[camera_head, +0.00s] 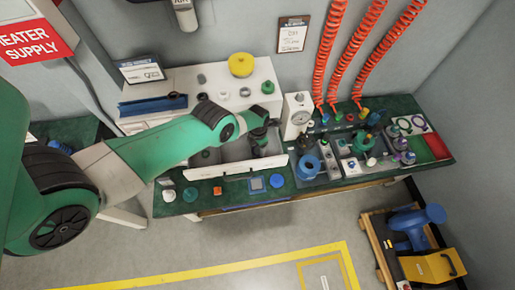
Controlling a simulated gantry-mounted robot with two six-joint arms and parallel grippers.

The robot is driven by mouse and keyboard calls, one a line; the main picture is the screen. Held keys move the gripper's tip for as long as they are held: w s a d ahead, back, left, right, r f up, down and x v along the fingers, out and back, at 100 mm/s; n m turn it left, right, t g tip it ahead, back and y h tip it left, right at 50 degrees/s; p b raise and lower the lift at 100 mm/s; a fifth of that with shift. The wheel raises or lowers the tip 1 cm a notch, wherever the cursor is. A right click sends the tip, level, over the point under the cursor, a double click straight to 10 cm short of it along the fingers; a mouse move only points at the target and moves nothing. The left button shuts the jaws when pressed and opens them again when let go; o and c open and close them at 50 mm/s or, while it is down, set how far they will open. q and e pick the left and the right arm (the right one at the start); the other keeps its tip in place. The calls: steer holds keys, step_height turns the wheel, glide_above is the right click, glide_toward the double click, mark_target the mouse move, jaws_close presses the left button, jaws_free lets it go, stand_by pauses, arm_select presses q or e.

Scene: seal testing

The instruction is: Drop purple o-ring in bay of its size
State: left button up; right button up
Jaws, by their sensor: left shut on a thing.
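My left arm comes in from the left, and its dark left gripper (261,152) points down over the white-walled tray (225,171) on the bench. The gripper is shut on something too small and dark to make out. I cannot tell its colour or whether it is the purple o-ring. My right gripper is not in view.
A white raised block (180,85) behind the tray carries rings and a yellow disc (241,64). Grey fixtures with blue and green parts (362,142) fill the right. Small parts, including an orange one (217,190), line the front edge.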

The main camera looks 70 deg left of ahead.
mark_target(258, 152)
arm_select(q)
steer(key=shift+f+b, duration=0.5)
steer(key=shift+f, duration=0.1)
steer(key=o, duration=1.4)
steer(key=shift+d+r+p, duration=0.1)
steer(key=shift+r+p, duration=0.45)
step_height(258, 152, up, 12)
steer(key=p, duration=1.2)
steer(key=shift+r, duration=0.15)
